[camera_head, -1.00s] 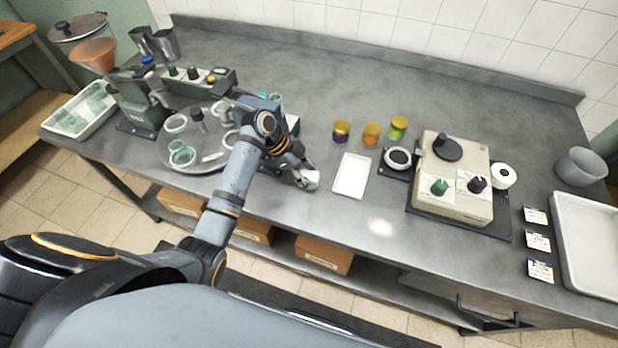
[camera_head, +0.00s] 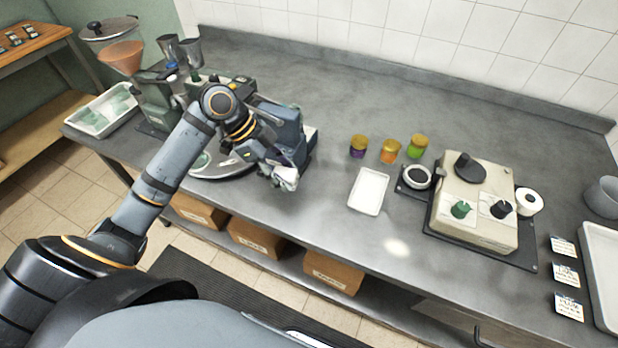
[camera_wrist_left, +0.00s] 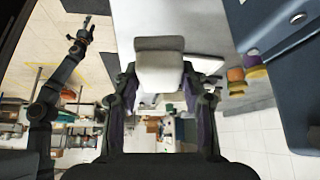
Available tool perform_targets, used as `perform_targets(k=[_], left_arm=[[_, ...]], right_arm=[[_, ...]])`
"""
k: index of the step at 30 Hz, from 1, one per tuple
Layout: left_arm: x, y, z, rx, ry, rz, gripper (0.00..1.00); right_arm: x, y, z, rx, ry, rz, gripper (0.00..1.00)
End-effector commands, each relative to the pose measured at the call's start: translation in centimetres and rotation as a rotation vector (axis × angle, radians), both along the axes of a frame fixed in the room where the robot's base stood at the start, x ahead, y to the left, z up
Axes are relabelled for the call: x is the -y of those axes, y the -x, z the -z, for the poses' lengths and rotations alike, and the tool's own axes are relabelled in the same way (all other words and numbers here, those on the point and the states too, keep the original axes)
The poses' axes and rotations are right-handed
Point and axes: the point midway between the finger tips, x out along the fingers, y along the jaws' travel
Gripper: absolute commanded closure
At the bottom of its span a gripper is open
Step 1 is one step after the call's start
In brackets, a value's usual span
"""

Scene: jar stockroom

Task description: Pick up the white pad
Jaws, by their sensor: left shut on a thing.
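My left gripper (camera_head: 286,176) is low over the front of the grey counter, left of the white tray. It is shut on the white pad (camera_wrist_left: 158,70), which sits between both fingers in the left wrist view. In the head view only a small pale part of the pad (camera_head: 289,173) shows at the fingertips. A dark arm with a small gripper (camera_wrist_left: 84,36) shows at the left of the wrist view, probably my right one. Its jaws are too small to read.
The white tray (camera_head: 369,191) lies empty on the counter. Three lidded jars (camera_head: 389,151) stand behind it. A beige machine (camera_head: 478,205) with knobs is to the right. A blue machine (camera_head: 277,128) is close behind my gripper. The counter front between is clear.

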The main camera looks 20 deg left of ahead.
Motion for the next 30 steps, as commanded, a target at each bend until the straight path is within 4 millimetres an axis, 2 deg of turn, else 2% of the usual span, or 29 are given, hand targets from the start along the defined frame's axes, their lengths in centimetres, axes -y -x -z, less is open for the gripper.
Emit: perform_targets(k=[1, 7, 24, 25, 30], left_arm=[[-0.8, 0.6, -0.1, -0.002, -0.011, 0.0, 0.84], [-2.2, 1.9, -1.1, -0.002, -0.007, 0.001, 0.84], [-2.6, 2.5, -1.7, -0.001, 0.002, 0.0, 0.84], [-2.6, 2.5, -1.7, -0.001, 0.002, 0.0, 0.62], [-2.6, 2.5, -1.7, -0.001, 0.002, 0.0, 0.83]], right_arm=[[0.0, 0.0, 0.2, 0.0, 0.0, 0.0, 0.48], [-0.1, 0.0, 0.1, -0.001, -0.001, 0.0, 0.48], [-0.1, 0.1, 0.1, -0.002, -0.001, 0.0, 0.48], [-0.1, 0.1, 0.2, -0.002, -0.001, 0.0, 0.48], [-0.1, 0.1, 0.2, -0.002, -0.001, 0.0, 0.48]])
